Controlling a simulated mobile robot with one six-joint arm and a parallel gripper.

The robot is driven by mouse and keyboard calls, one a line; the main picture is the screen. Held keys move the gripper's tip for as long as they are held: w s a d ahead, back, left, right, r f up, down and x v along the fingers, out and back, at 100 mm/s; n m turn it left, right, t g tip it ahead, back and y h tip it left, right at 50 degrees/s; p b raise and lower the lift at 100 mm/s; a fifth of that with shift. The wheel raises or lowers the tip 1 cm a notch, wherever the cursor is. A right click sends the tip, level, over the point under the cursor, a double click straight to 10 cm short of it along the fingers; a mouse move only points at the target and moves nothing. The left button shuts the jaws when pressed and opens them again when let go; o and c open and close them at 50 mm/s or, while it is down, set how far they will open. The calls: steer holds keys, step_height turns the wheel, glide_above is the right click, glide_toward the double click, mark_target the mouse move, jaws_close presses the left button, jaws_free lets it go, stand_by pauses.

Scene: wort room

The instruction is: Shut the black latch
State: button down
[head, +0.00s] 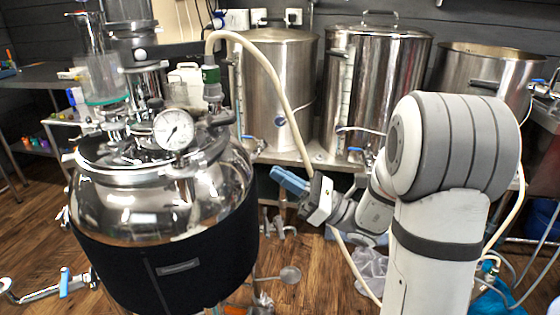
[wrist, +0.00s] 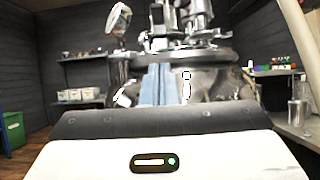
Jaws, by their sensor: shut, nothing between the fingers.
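My gripper (head: 280,177), with blue fingers, is shut and empty. In the head view it is to the right of the steel vessel (head: 190,205), apart from its wall and below its lid. In the wrist view the shut blue fingers (wrist: 157,70) point at the vessel's rim and fittings. A dark part that may be the black latch (head: 222,118) sits at the right of the lid, by the hose fitting. I cannot tell whether it is open or shut. In the wrist view I cannot make out the latch clearly.
A pressure gauge (head: 174,130) and a glass cylinder (head: 101,78) stand on the lid. A pale hose (head: 275,75) arches from the lid over my gripper's side. Large steel tanks (head: 280,90) stand behind on a bench. A green bin (wrist: 13,130) is at the left.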

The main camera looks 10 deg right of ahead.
glide_toward(221, 125)
steer(key=w+a+f, duration=0.2)
steer(key=a, duration=0.1)
steer(key=r, duration=0.1)
steer(key=a+r, duration=0.1)
steer(key=r, duration=0.1)
steer(key=shift+w+a+r, duration=0.15)
steer(key=shift+w+a, duration=0.05)
steer(key=shift+w, duration=0.1)
steer(key=shift+w+a+r, duration=0.1)
steer(key=shift+a+r, duration=0.05)
steer(key=shift+r, duration=0.3)
